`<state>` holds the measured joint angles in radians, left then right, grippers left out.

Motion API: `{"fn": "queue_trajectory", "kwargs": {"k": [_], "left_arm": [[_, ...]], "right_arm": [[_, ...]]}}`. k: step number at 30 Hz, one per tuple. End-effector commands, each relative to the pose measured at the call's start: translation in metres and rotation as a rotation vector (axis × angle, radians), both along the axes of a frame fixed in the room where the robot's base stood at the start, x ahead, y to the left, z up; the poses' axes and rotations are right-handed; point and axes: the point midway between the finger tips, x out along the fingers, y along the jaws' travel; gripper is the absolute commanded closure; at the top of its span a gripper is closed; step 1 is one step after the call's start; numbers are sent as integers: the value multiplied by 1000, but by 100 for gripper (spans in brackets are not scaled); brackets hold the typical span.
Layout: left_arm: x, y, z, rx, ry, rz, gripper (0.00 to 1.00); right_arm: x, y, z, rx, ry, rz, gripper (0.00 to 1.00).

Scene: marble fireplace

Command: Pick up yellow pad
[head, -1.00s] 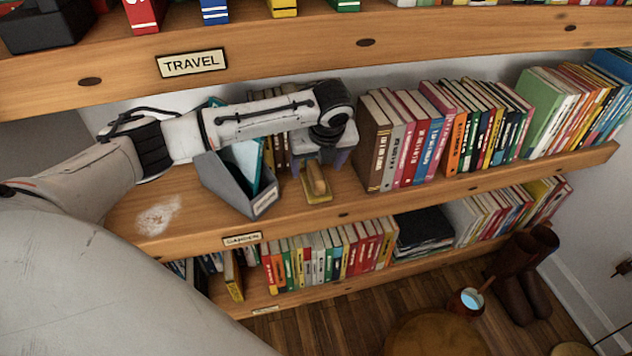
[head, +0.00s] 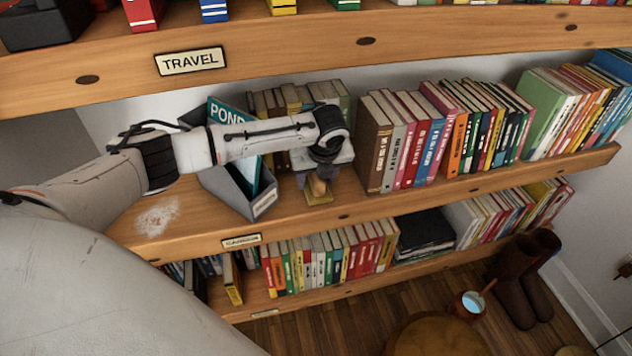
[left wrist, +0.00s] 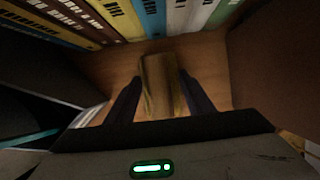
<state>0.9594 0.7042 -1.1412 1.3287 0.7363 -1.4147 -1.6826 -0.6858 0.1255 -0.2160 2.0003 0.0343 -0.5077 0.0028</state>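The yellow pad (head: 319,197) lies on the middle shelf, to the right of a grey book holder. It has a yellow base with a tan, wood-like block or handle on top. My left gripper (head: 318,183) is over it, pointing down, with its fingers on either side of the handle. In the left wrist view the pad (left wrist: 159,85) stands between the two dark fingers (left wrist: 160,97), which look spread; whether they touch its sides is hard to tell. In the head view my gripper hides part of the handle. My right gripper is in neither view.
The grey holder (head: 240,190) with a teal book stands close left. A row of books (head: 410,140) stands close right, and more books (head: 290,98) stand behind. The upper shelf board (head: 300,50) runs above my arm. A whitish patch (head: 157,216) marks bare shelf at left.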

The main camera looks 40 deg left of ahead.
Motion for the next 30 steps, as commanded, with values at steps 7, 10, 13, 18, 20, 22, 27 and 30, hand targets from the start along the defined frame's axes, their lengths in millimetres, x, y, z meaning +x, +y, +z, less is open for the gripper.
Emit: {"fn": "queue_trajectory", "kwargs": {"k": [7, 10, 13, 18, 20, 22, 27, 30], "left_arm": [[0, 0, 1, 0, 0, 0, 75], [0, 0, 2, 0, -2, 1, 75], [1, 0, 8, -1, -2, 0, 75], [1, 0, 26, -1, -3, 0, 75], [1, 0, 34, -1, -4, 0, 75], [-3, -5, 37, -1, 0, -4, 75], [-29, -35, 36, -2, 1, -7, 75], [-48, -58, 36, -3, 1, -8, 75]], "right_arm": [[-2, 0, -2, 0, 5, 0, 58], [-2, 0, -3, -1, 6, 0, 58], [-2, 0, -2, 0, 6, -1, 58], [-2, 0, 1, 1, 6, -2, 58], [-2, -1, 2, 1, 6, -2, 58], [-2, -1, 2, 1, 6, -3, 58], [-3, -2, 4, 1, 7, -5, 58], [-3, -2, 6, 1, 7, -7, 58]]}}
